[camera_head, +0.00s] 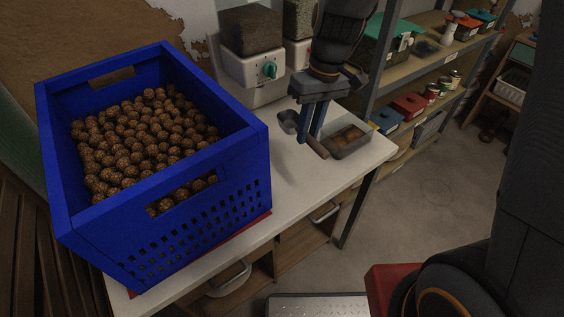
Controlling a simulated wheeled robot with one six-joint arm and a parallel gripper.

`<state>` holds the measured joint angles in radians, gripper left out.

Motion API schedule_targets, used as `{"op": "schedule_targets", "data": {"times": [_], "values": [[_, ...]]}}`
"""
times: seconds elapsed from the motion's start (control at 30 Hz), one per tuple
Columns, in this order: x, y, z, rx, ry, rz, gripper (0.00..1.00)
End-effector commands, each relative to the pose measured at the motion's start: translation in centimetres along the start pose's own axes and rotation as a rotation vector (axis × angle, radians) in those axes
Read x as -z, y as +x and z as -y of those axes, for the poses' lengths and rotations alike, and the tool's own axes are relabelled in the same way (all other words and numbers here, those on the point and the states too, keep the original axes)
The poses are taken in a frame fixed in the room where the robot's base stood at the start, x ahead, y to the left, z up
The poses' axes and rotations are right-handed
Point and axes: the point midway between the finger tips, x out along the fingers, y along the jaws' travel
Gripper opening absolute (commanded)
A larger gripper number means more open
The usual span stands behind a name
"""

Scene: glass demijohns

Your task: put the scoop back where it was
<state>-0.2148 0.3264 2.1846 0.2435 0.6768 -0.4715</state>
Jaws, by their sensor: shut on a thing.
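My gripper (309,137) points down over the white table, with its two blue fingers close together. It is shut on the scoop, around the brown handle (318,148). The scoop's grey metal bowl (288,122) shows to the left of the fingers. Part of the scoop between bowl and handle is hidden behind the fingers. I cannot tell whether the scoop touches the table top or is just above it.
A clear tray (349,142) with brown contents stands just right of the handle. A blue crate (175,232) full of brown balls fills the table's left. A dispenser (252,68) stands behind the scoop. The white table (294,185) is bare in front.

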Motion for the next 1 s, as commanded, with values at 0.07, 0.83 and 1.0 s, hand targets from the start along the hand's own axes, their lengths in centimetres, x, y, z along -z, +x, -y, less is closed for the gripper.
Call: {"op": "schedule_targets", "data": {"times": [0.07, 0.83, 1.0], "values": [[-0.7, 0.4, 1.3, 0.002, -0.068, 0.010, 0.00], [-1.4, 9.3, 0.8, 0.005, -0.117, 0.020, 0.00], [-1.4, 10.5, 0.6, 0.004, -0.117, 0.018, 0.00]]}}
